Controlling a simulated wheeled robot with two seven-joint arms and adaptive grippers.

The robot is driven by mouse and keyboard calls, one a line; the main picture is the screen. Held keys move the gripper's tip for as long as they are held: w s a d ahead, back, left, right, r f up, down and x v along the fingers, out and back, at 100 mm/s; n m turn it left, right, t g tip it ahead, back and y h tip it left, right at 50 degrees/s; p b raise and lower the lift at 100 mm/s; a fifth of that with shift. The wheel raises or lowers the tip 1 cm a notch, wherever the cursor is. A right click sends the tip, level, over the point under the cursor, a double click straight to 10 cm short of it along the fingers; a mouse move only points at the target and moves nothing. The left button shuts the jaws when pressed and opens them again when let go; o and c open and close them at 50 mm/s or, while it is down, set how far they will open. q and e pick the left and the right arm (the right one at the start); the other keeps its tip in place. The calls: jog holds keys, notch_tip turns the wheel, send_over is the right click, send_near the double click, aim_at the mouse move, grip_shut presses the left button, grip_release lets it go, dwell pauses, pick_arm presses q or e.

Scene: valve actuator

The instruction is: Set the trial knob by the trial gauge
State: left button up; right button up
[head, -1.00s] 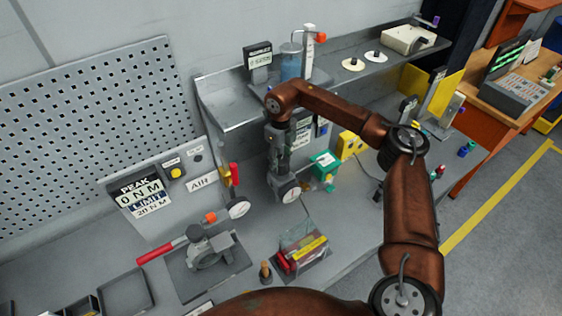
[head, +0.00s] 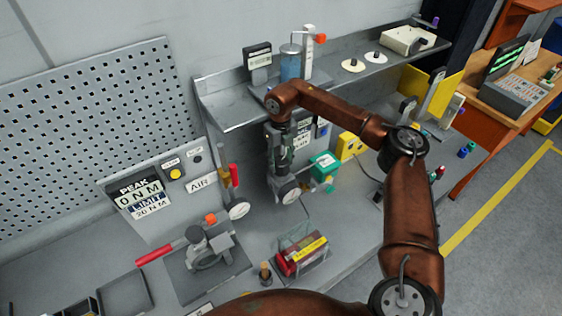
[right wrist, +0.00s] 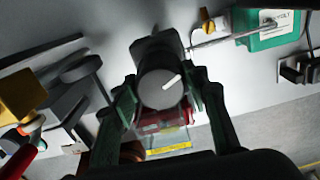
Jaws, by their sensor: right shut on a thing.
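The trial knob (right wrist: 158,90) is a round dark grey knob with a white pointer line, which slants up to the right in the right wrist view. My right gripper (right wrist: 165,98) is shut on it, with a green-grey finger on each side. In the head view my right gripper (head: 283,165) hangs at the back of the bench and hides the knob. My left gripper is not in view.
A green box (head: 324,164) and a yellow box (head: 350,145) stand close right of the gripper. A clear case with red contents (head: 301,257) lies in front. A shelf (head: 228,100) overhangs behind.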

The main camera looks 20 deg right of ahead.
aim_at(281, 160)
jog(key=shift+w+r, duration=0.1)
jog(key=o, duration=1.2)
jog(key=shift+c, duration=0.2)
notch_tip(281, 160, up, 12)
